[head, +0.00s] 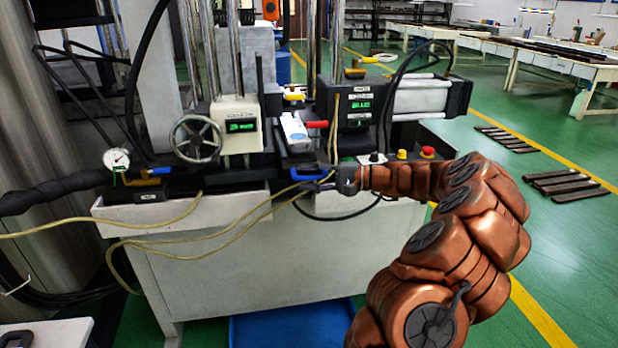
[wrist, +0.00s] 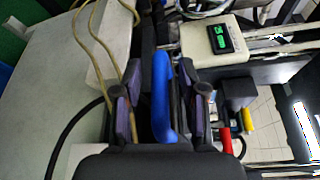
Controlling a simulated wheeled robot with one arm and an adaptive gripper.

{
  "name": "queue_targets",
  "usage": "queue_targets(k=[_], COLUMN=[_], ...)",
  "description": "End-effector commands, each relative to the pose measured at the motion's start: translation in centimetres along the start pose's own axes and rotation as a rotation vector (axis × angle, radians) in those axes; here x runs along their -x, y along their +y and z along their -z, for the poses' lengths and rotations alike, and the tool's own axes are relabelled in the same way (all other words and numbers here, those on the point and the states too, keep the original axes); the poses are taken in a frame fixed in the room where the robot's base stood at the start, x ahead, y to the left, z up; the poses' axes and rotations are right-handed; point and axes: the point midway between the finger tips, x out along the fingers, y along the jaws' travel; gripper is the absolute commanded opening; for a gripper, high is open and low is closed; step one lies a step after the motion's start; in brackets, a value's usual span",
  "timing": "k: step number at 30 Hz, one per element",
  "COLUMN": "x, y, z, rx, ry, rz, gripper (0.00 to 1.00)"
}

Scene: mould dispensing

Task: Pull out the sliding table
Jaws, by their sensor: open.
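The dark sliding table (head: 292,162) sits low in the middle of the machine in the head view, with a blue handle (head: 306,174) at its front. My gripper (head: 322,183) is at the handle, reaching in from the right. In the wrist view, the blue handle (wrist: 161,95) lies lengthwise between the two fingers of my gripper (wrist: 163,92). The fingers are apart, one on each side of it, with gaps visible. Whether either finger touches the handle I cannot tell.
A handwheel (head: 196,138) and gauge (head: 117,159) stand left of the handle. Yellow hoses (head: 205,238) hang across the white machine front (head: 240,285). A red button (head: 427,152) and a yellow one (head: 402,154) sit at the right. Open green floor (head: 575,235) lies right.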

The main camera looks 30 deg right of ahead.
Motion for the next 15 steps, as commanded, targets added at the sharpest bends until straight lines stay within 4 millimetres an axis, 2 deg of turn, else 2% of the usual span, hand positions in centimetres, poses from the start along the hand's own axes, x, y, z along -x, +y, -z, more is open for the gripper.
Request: queue_targets(k=[3,15], x=[0.02,0.05], y=[0.0,0.0], z=[0.01,0.02], rx=[0.0,0.0], ry=[0.0,0.001], rz=[0.0,0.0], gripper=[0.41,0.0])
